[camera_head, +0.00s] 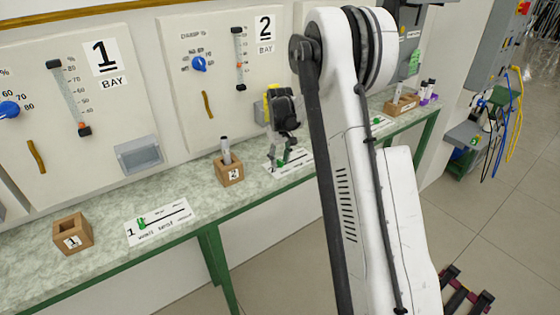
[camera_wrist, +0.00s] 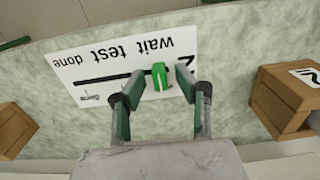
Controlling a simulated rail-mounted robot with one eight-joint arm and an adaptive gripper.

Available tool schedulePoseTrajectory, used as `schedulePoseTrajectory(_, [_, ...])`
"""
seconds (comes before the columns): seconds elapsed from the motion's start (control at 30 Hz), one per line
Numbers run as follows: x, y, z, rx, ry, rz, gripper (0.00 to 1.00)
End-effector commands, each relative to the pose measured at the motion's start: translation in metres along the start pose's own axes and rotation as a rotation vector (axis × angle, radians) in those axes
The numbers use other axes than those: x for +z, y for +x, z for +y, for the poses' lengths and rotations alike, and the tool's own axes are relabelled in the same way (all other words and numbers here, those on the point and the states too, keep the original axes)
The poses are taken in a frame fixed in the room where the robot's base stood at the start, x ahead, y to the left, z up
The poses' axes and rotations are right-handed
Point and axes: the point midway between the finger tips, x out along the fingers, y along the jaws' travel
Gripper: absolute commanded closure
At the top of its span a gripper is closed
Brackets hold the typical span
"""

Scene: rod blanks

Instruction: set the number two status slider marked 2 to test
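The number 2 slider plate (camera_wrist: 100,62) is a white card flat on the bench, upside down in the wrist view, with "wait test done" along a black slot (camera_wrist: 100,78). Its green slider handle (camera_wrist: 160,76) is at the "wait" end of the slot. My gripper (camera_wrist: 160,86) is open, with a finger on each side of the handle, the right finger nearer. I cannot tell whether either finger touches it. The right finger partly hides the plate's number. In the head view the plate (camera_head: 303,160) lies below my gripper (camera_head: 279,160), which partly covers it.
A wooden block marked 2 (camera_head: 229,173) with a rod in it stands beside the plate. The number 1 slider plate (camera_head: 160,222) and block 1 (camera_head: 72,233) are further left. Another wooden block (camera_head: 401,106) stands to the right. Panels rise behind the bench.

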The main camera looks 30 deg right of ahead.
Motion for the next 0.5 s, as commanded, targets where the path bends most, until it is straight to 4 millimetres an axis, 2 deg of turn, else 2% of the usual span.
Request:
schedulePoseTrajectory(0.37, [0.0000, 0.0062, 0.0000, 0.000, 0.000, 0.000, 0.68])
schedulePoseTrajectory(0.5, [0.0000, 0.0061, 0.0000, 0.000, 0.000, 0.000, 0.84])
